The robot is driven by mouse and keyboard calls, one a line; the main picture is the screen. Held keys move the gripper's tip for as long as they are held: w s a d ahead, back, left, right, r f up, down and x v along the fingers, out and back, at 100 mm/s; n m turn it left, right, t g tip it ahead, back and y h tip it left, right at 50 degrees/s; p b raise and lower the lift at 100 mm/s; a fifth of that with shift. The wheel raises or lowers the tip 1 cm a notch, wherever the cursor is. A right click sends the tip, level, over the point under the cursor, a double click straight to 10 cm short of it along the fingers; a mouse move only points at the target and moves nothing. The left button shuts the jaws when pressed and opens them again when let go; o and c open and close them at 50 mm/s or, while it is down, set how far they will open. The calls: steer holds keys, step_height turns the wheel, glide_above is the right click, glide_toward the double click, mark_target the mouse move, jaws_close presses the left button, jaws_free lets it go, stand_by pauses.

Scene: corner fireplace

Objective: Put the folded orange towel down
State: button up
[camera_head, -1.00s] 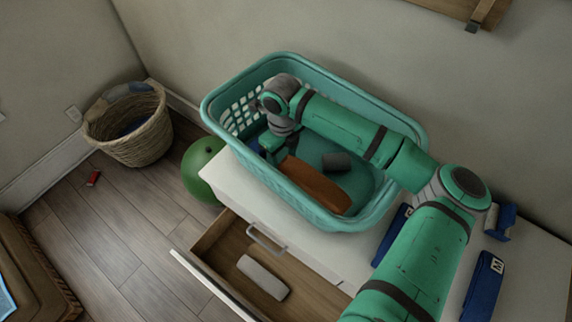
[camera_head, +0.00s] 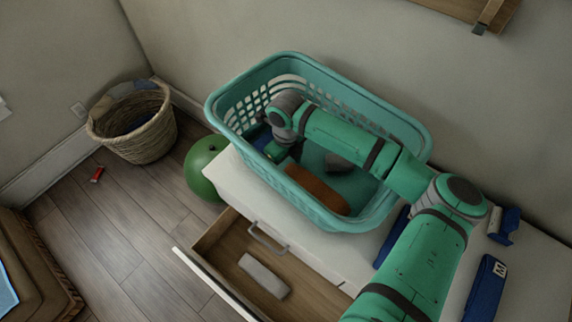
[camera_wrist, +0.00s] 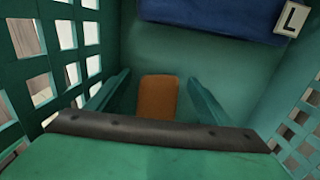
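The folded orange towel (camera_head: 318,191) lies inside the teal laundry basket (camera_head: 330,221), near its front wall. In the wrist view the towel (camera_wrist: 157,97) shows between my two teal fingers, with a narrow gap on each side. My gripper (camera_wrist: 160,76) is open and reaches down into the basket, at the towel's left end in the head view. In the head view my wrist hides most of the fingers. A blue item with an L label (camera_wrist: 225,15) lies in the basket beyond the towel.
A dark grey item (camera_head: 340,161) is also in the basket. The basket stands on a white cabinet (camera_head: 222,174) with an open drawer (camera_head: 225,243) holding a light grey block (camera_head: 264,274). Blue boxes (camera_head: 485,288) lie to the right. A green ball (camera_head: 203,170) and wicker basket (camera_head: 140,130) stand left.

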steer(key=shift+r, duration=0.1)
step_height(320, 180, up, 12)
stand_by(0.6)
stand_by(0.4)
